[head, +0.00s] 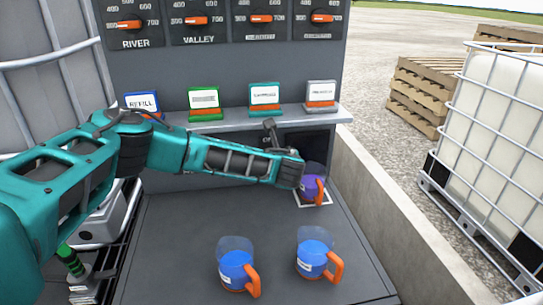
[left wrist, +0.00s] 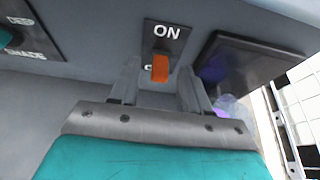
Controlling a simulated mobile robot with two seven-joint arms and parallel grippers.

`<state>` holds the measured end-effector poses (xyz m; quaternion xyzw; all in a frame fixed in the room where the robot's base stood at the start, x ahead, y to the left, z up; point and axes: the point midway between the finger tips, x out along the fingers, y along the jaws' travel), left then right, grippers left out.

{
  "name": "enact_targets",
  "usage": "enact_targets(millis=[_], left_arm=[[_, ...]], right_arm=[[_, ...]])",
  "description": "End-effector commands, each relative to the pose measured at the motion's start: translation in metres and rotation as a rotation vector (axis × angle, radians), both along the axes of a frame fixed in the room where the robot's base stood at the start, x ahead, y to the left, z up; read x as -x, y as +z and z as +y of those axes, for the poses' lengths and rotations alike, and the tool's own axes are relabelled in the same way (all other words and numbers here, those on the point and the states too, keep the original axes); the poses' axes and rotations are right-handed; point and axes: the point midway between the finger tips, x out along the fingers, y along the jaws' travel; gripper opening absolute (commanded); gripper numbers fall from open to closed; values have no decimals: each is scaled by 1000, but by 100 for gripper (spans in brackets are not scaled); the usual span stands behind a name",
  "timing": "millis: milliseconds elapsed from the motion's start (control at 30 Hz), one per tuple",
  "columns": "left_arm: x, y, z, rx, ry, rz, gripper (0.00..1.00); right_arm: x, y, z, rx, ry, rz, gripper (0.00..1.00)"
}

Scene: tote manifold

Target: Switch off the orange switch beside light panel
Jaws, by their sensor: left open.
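The orange switch (left wrist: 160,68) sits on a dark plate marked ON in the left wrist view. Its lever is below the word ON and partly covers lettering behind it. The dark light panel (left wrist: 262,68) is to its right and looks unlit, with a faint purple patch; it also shows in the head view (head: 312,143). My left gripper (left wrist: 160,76) is open, with one finger on each side of the switch in the picture; I cannot tell whether it touches. In the head view my left arm hides the switch. My right gripper is not in view.
A pitcher with purple liquid (head: 313,188) stands on a marked square below the panel. Two pitchers with blue liquid (head: 238,270) (head: 315,256) stand on the grey counter (head: 175,250). Small labelled signs (head: 264,95) line the shelf. A low concrete wall (head: 385,215) runs right.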

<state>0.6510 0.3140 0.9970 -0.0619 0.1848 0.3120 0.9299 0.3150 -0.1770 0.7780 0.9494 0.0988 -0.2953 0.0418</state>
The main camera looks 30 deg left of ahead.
Motion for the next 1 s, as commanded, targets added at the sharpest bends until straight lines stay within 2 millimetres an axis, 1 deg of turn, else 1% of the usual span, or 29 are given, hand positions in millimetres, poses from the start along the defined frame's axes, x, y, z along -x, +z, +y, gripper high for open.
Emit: enact_targets(millis=[67,533,800,1000], left_arm=[[0,0,0,0,0,0,45],[0,0,0,0,0,0,0],[1,-1,0,-6,1,-8,0],[2,-8,-1,-51,0,-63,0]], right_arm=[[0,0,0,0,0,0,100],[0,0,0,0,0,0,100],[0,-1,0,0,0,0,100],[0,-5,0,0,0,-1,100]])
